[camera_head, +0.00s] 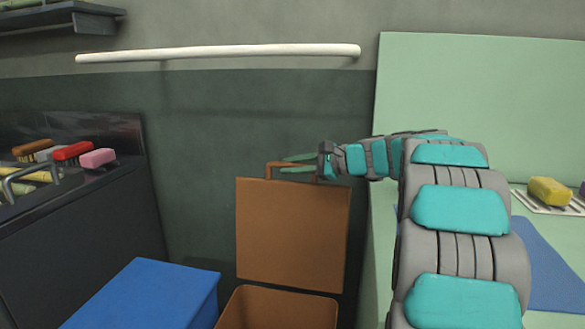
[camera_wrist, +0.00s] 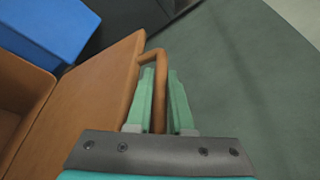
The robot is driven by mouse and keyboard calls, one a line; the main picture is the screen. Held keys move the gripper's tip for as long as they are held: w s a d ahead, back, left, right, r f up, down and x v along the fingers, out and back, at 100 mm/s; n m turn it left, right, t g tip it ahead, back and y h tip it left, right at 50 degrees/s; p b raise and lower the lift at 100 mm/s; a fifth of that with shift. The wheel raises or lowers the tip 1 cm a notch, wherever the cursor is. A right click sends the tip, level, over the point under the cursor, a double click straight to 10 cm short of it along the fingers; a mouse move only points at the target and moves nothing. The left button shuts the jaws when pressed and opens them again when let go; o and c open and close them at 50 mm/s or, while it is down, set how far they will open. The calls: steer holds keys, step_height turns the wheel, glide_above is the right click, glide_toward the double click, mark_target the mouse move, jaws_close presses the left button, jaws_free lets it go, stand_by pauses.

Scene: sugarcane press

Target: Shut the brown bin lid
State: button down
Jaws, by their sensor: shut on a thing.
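The brown bin (camera_head: 280,308) stands on the floor against the wall, with its open top showing at the bottom of the head view. Its brown lid (camera_head: 292,232) stands upright, raised open at the back of the bin. A handle loop (camera_head: 270,170) sticks out from the lid's top edge. My gripper (camera_head: 287,163) reaches in from the right at that edge. In the wrist view, the green fingers (camera_wrist: 162,95) lie on both sides of the handle bar (camera_wrist: 160,90) and are shut on it. The lid (camera_wrist: 92,95) and bin (camera_wrist: 22,85) are on the left there.
A blue box (camera_head: 150,290) stands left of the bin. A dark counter (camera_head: 80,220) with several brushes is farther left. A pale green table (camera_head: 375,255) with a blue mat (camera_head: 545,265) is on the right. A white pipe (camera_head: 220,52) runs along the wall above.

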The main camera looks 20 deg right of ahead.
steer(key=s+a+f+n+t+b, duration=0.1)
steer(key=s+a+f+n+b, duration=0.1)
steer(key=s+a+b, duration=0.4)
steer(key=s+a+f+n+t+b, duration=0.1)
steer(key=s+a+b, duration=0.5)
steer(key=s, duration=0.6)
steer(key=shift+f+n+b, duration=0.5)
steer(key=shift+n+b, duration=0.3)
steer(key=shift+b, duration=0.35)
steer(key=shift+a, duration=0.1)
steer(key=c, duration=0.8)
jaws_free()
steer(key=shift+s+t, duration=0.1)
steer(key=shift+t, duration=0.2)
